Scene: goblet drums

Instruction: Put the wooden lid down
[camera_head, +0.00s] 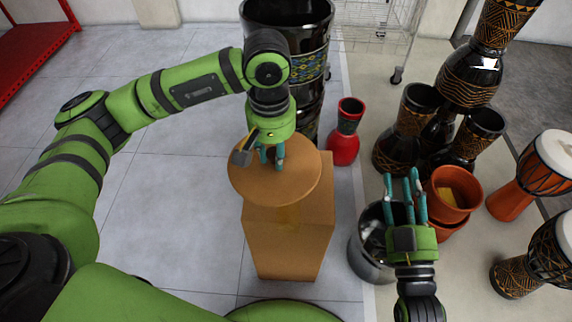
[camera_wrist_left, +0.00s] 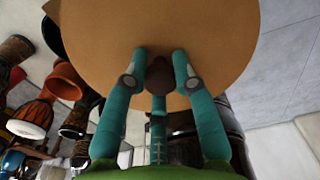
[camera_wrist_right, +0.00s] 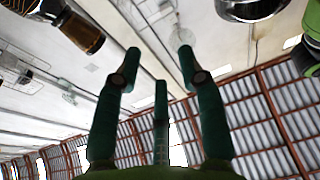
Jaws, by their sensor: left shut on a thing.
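The round wooden lid (camera_head: 295,185) is over a tan wooden box-like stand (camera_head: 288,240) in the head view. Whether it touches the stand's top cannot be told. My left gripper (camera_head: 271,160) is above the lid, its fingers shut around the lid's dark knob. The left wrist view shows the lid (camera_wrist_left: 225,40), the brown knob (camera_wrist_left: 159,76) and the fingers on both sides of it. My right gripper (camera_head: 404,180) is to the right of the stand, fingers pointing away. In the right wrist view the fingers (camera_wrist_right: 158,65) are spread with nothing between them.
A tall black patterned drum (camera_head: 290,50) stands behind the lid. A small red drum (camera_head: 344,140) is to its right. A dark metallic pot (camera_head: 369,240), an orange pot (camera_head: 452,190) and several goblet drums crowd the right. Open tiled floor (camera_head: 170,210) lies left.

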